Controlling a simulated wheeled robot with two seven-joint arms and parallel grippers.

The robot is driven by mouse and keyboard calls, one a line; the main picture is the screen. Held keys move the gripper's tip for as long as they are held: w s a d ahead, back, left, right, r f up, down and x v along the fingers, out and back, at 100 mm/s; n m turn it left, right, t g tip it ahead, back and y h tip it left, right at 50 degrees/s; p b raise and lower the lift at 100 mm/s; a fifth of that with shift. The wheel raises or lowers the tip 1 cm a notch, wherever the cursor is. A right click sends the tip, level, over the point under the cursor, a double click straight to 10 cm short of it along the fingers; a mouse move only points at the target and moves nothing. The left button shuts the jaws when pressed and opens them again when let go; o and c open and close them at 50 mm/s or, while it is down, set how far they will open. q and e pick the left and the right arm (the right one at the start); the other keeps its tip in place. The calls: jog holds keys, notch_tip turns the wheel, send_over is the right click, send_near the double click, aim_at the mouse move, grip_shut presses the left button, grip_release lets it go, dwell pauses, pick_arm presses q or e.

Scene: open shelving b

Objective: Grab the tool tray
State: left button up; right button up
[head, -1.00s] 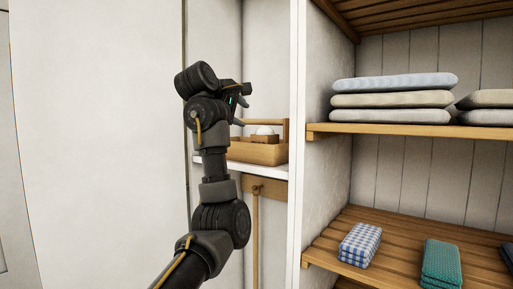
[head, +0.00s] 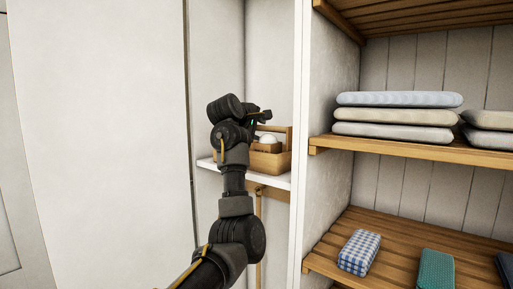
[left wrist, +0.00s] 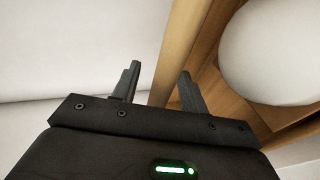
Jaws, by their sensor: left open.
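The tool tray (head: 271,161) is a light wooden caddy with an upright handle, standing on a white shelf in the narrow bay. My left gripper (head: 265,118) is open and empty, above the tray's left part in the head view. My arm hides part of the tray's left side. In the left wrist view the two fingers (left wrist: 158,85) are spread apart. My right gripper is not in view.
A white round object (left wrist: 270,50) sits in the tray, right of the fingers. The white shelf (head: 279,180) is narrow, with a white upright (head: 300,130) at its right. Right of that, slatted shelves hold folded cushions (head: 398,115) and a checked cloth block (head: 359,250).

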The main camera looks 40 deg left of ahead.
pick_arm(q)
jog(key=shift+s, duration=0.1)
jog(key=shift+c, duration=0.3)
jog(key=shift+c, duration=1.2)
grip_shut()
jog(key=shift+r, duration=0.1)
